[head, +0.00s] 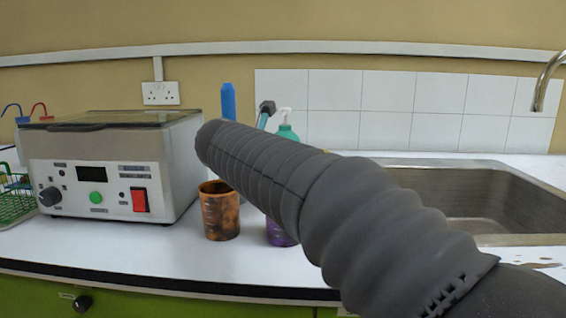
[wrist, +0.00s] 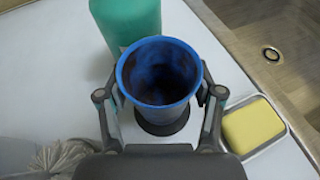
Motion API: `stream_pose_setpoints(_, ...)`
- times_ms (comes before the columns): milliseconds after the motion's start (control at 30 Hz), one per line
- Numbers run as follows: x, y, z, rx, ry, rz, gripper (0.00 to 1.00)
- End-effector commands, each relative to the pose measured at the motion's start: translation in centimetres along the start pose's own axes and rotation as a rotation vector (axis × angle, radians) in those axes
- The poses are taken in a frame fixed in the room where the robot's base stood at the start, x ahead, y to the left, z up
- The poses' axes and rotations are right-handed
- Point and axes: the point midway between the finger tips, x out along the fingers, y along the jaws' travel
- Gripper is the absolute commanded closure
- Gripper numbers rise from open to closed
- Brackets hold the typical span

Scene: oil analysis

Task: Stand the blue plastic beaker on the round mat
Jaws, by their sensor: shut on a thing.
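The blue plastic beaker (wrist: 160,88) is in the middle of the wrist view, its open rim toward the camera. My gripper (wrist: 161,96) is shut on it, one finger on each side. A dark round mat (wrist: 163,127) shows just below the beaker, partly covered by it. I cannot tell whether the beaker's base touches the mat or hangs above it. In the head view my dark arm crosses the counter and hides my gripper, the blue beaker and the mat.
A green bottle (wrist: 127,20) stands close behind the beaker. A yellow sponge (wrist: 253,126) lies in a dish at right, beside the sink (head: 450,180). A brown-orange beaker (head: 220,212), a purple one (head: 280,234) and a boxy instrument (head: 110,175) stand on the counter.

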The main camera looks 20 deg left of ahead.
Motion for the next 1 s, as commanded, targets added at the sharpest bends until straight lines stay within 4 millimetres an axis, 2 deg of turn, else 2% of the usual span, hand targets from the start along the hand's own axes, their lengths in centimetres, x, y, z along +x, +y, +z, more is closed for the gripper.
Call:
stream_pose_setpoints(800, 0.5, 0.0, -1.1, 0.0, 0.0, 0.0, 0.69)
stream_pose_setpoints(833, 0.5, 0.0, -1.1, 0.0, -0.001, 0.0, 0.26)
stream_pose_setpoints(900, 0.5, 0.0, -1.1, 0.0, 0.0, 0.0, 0.09)
stream_pose_setpoints(933, 0.5, 0.0, -1.1, 0.0, 0.0, 0.0, 0.05)
stream_pose_setpoints(1000, 0.5, 0.0, -1.1, 0.0, 0.0, 0.0, 0.05)
